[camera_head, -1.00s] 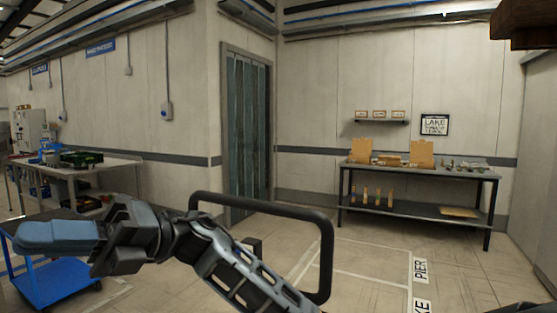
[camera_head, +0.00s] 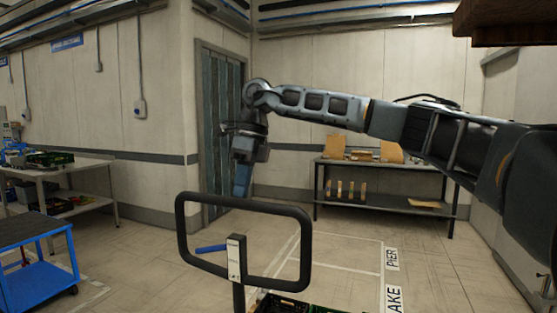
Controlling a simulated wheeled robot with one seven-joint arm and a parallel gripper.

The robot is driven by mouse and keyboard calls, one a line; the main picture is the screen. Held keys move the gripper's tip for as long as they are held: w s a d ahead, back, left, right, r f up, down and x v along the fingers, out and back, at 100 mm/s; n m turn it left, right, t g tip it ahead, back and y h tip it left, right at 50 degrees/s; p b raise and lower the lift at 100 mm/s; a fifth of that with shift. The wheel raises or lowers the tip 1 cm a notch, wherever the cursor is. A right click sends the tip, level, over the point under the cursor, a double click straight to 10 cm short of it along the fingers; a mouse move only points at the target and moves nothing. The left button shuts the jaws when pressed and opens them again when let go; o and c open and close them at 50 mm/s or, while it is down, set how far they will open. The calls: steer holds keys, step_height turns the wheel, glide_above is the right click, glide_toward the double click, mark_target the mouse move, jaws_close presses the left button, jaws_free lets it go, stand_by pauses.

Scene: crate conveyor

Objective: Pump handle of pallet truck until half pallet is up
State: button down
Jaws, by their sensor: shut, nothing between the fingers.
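The pallet truck's handle, a black rounded loop (camera_head: 308,245) on a post (camera_head: 235,262), stands in the lower middle of the head view. A light label is on the post. A blue lever-like piece (camera_head: 211,248) shows inside the loop. My gripper (camera_head: 242,185) points down with its blue fingers shut and empty. The truck's body, forks and the half pallet cannot be made out.
Dark crates (camera_head: 283,305) show at the bottom edge, below the handle. A blue cart (camera_head: 38,285) stands at left, before a workbench (camera_head: 85,165). A dark shelf table (camera_head: 385,208) stands at the back wall. Marked floor (camera_head: 345,255) right of the handle is clear.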

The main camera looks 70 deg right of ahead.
mark_target(279, 213)
steer(key=s+d+r+m+g+h, duration=0.1)
steer(key=s+d+r, duration=0.3)
steer(key=d, duration=0.4)
steer(key=shift+s+d+r+m+h, duration=0.2)
steer(key=shift+s+d+m+h, duration=0.15)
steer(key=shift+s+h, duration=0.55)
step_height(279, 213, down, 13)
steer(key=b, duration=0.7)
steer(key=a+f+b, duration=0.4)
steer(key=a+b, duration=0.2)
steer(key=a, duration=1)
steer(key=s+a+f+b, duration=0.1)
steer(key=a+f+b, duration=0.3)
steer(key=a, duration=1.2)
steer(key=a+f+b, duration=0.5)
steer(key=a+b, duration=0.3)
steer(key=a, duration=0.8)
steer(key=shift+s+a, duration=0.25)
steer(key=shift+a, duration=0.1)
steer(key=shift+d, duration=0.1)
